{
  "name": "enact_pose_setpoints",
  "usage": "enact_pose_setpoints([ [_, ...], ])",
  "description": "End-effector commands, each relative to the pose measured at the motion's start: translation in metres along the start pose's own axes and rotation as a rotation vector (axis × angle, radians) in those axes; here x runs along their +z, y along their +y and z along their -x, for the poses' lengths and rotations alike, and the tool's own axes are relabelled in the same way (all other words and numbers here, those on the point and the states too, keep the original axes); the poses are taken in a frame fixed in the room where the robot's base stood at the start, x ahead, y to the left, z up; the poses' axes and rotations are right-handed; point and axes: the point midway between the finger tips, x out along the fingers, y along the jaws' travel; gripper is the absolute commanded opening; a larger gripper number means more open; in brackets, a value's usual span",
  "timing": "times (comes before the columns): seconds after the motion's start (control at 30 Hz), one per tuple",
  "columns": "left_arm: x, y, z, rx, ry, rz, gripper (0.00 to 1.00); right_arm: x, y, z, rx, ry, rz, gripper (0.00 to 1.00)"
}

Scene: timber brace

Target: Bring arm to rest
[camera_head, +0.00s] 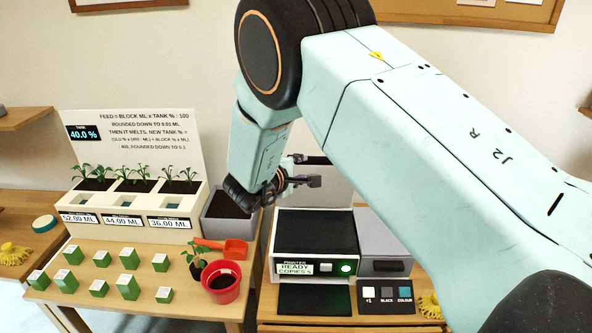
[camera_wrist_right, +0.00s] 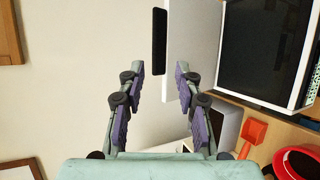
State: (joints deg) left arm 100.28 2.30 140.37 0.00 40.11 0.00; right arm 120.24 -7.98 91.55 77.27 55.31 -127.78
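My right arm reaches in from the right of the head view and bends down at a large dark joint. My right gripper (camera_head: 318,171) is in the air above the back of the printer (camera_head: 312,232), its fingers pointing right. In the right wrist view the gripper (camera_wrist_right: 159,82) has its purple-padded fingers apart with nothing held between them. The printer also shows at the upper right of the wrist view (camera_wrist_right: 262,50). My left arm and gripper are not in view.
A planter box (camera_head: 130,228) with seedlings stands on the left table, with several green blocks (camera_head: 67,281) in front. A corkboard (camera_head: 470,12) hangs behind.

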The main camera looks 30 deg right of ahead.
Motion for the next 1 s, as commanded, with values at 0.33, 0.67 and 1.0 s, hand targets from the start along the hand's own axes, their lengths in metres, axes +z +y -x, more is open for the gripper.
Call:
enact_pose_setpoints([
  [0.33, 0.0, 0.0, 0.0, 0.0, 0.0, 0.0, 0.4, 0.0, 0.0, 0.017, 0.0, 0.0, 0.0, 0.34],
  [0.67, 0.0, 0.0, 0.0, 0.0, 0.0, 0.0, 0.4, 0.0, 0.0, 0.017, 0.0, 0.0, 0.0, 0.34],
  [1.0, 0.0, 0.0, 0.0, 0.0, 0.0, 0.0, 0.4, -0.008, -0.003, 0.017, -0.006, 0.054, -0.295, 0.34],
])
